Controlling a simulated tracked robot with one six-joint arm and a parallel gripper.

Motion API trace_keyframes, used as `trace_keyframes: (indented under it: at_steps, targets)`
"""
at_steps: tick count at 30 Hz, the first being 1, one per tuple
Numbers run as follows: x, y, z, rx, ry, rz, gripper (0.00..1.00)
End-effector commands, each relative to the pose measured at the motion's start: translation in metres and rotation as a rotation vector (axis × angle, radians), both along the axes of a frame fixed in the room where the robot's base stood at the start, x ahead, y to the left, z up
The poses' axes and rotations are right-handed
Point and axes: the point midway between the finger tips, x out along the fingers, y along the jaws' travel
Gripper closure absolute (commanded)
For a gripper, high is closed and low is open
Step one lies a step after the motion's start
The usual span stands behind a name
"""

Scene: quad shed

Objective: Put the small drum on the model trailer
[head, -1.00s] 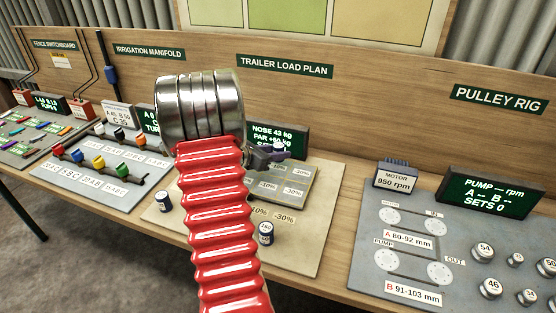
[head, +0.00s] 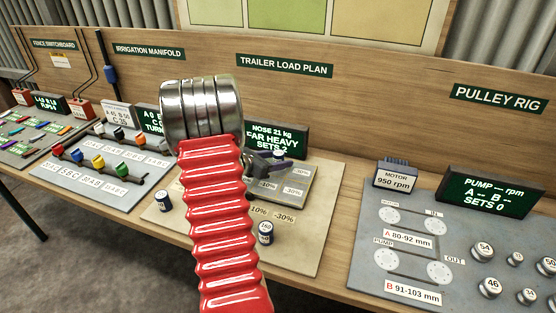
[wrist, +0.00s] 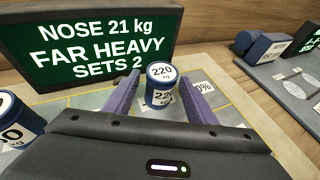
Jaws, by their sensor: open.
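A blue-and-white drum marked 220 (wrist: 165,88) stands upright between the open purple fingers of my gripper (wrist: 163,96) in the wrist view. In the head view my gripper (head: 272,164) is over the model trailer, a grey plate (head: 292,192) with percentage labels, and the drum's pale top (head: 279,154) shows there. A drum marked 160 (head: 265,234) stands on the beige board in front of the trailer. Another drum (head: 163,202) stands on the board's left part. In the wrist view a drum (wrist: 16,124) is cut off at the left edge. My arm hides part of the board.
A load display (head: 277,140) behind the trailer reads NOSE 21 kg, FAR HEAVY, SETS 2. The pulley rig panel (head: 408,270) lies to the right, and the irrigation manifold panel (head: 105,175) to the left. The board's right side is bare.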

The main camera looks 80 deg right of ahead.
Motion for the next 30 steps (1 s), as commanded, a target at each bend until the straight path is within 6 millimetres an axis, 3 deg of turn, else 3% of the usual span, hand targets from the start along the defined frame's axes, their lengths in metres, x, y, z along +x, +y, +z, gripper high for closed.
trace_keyframes:
  at_steps: [11,30]
  targets:
    - [0.005,0.006,0.005,0.000,0.000,0.001,0.49]
    - [0.054,0.084,0.044,-0.001,-0.001,0.001,0.49]
